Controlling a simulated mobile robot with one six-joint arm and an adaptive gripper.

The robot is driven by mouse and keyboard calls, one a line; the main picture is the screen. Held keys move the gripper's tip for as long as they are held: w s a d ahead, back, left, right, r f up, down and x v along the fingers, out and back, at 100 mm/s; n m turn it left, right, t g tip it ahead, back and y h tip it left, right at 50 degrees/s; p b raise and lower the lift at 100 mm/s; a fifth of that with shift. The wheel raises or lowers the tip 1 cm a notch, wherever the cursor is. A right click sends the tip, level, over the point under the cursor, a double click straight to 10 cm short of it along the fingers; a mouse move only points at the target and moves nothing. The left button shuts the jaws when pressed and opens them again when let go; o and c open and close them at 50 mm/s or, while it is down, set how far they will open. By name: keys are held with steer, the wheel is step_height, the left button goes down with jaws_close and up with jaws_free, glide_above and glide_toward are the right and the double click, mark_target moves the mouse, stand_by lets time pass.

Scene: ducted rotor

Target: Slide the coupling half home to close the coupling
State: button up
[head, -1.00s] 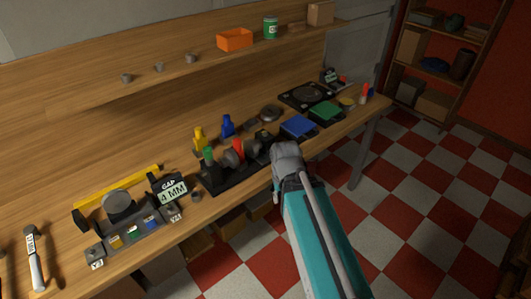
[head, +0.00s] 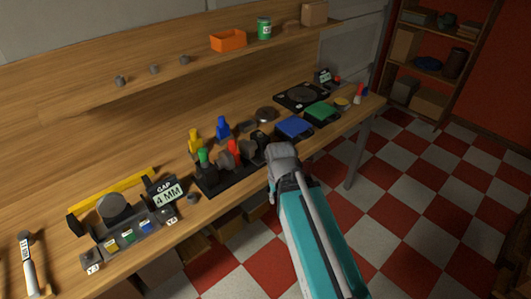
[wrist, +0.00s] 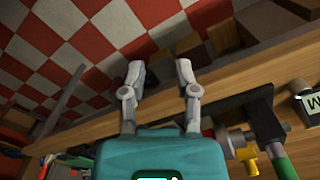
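The coupling sits on a black base (head: 228,181) on the bench in the head view. Its grey round halves (head: 226,161) lie side by side, with a red handle (head: 234,147) upright between them. A green-topped post (head: 203,157) stands at the left end. I cannot tell whether the halves touch. In the head view my gripper (head: 284,155) is right of the base, fingertips hidden.
A "GAP 4 MM" sign (head: 166,192) and a grey labelled holder (head: 132,238) stand left of the base. Yellow (head: 195,140) and blue (head: 222,128) items stand behind it. Blue (head: 294,127) and green (head: 321,113) trays lie to the right. The checkered floor in front is clear.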

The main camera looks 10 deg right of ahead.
steer(key=o, duration=0.4)
steer(key=shift+w+f, duration=0.1)
steer(key=shift+f, duration=0.05)
steer(key=shift+o, duration=1.1)
steer(key=shift+w+f+b, duration=0.15)
steer(key=shift+f+b, duration=0.1)
steer(key=shift+b, duration=0.15)
steer(key=w+d+f+n+t+y+b, duration=0.2)
steer(key=w+d+f+n+y+b, duration=0.25)
steer(key=w+f+y+b, duration=0.6)
steer(key=w+d+r+n+t+y+b, duration=0.2)
steer(key=w+d+n+t+b, duration=0.1)
steer(key=d+b, duration=0.4)
steer(key=w+d+r+n+t+y+b, duration=0.2)
steer(key=w+d+n+t+y+b, duration=0.1)
steer(key=d+b, duration=0.3)
steer(key=shift+w+d+r+b, duration=0.25)
steer(key=shift+d+r+b, duration=0.1)
steer(key=shift+b, duration=0.15)
steer(key=shift+w+a+y, duration=0.1)
steer(key=shift+a+y, duration=0.05)
steer(key=shift+y, duration=0.1)
